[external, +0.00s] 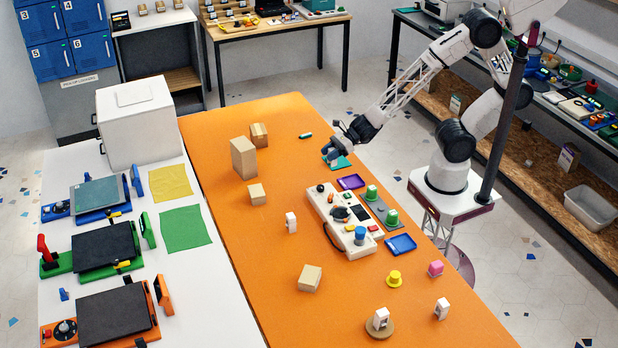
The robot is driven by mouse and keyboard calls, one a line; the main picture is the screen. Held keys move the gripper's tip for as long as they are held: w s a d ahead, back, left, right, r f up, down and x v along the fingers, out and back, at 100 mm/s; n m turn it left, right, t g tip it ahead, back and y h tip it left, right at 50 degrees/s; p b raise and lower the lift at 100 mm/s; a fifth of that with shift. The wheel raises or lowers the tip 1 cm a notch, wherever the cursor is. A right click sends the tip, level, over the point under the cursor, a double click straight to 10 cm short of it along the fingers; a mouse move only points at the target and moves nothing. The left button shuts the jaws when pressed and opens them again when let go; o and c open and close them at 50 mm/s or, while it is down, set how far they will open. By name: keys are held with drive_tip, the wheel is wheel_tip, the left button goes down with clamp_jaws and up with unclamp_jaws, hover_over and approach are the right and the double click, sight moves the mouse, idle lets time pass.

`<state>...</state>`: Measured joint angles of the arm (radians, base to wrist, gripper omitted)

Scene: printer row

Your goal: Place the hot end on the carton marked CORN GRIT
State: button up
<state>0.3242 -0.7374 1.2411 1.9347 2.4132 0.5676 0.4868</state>
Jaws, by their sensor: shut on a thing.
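My gripper (334,154) is at the far right edge of the orange table, low over a teal piece. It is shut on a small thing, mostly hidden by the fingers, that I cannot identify. Brown cartons stand on the table: a tall one (243,158), a small one behind it (259,135), a low one (257,194) and one nearer the front (310,278). No marking is legible, so I cannot tell which is CORN GRIT. Small white blocks stand at mid-table (291,223), on a round cork base (381,317) and at front right (442,309). I cannot tell which thing is the hot end.
A white control console (343,222) with knobs lies at mid-table, beside purple (351,182) and blue (402,244) trays and green knobs. A yellow piece (394,280) and a pink block (436,268) stand nearer the front. The orange table's left front is clear.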

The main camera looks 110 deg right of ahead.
drive_tip(key=w+d+r+h, duration=0.1)
drive_tip(key=w+d+r, duration=1.2)
drive_tip(key=w, duration=0.4)
drive_tip(key=shift+w+d+r+m, duration=0.15)
drive_tip(key=shift+w+d+m, duration=0.1)
drive_tip(key=shift+m, duration=0.15)
hover_over(238, 144)
drive_tip(key=shift+a+f, duration=0.15)
drive_tip(key=shift+f, duration=0.65)
idle(0.4)
drive_tip(key=shift+f, duration=1.7)
drive_tip(key=shift+f, duration=0.15)
drive_tip(key=o, duration=1)
drive_tip(key=shift+c, duration=0.2)
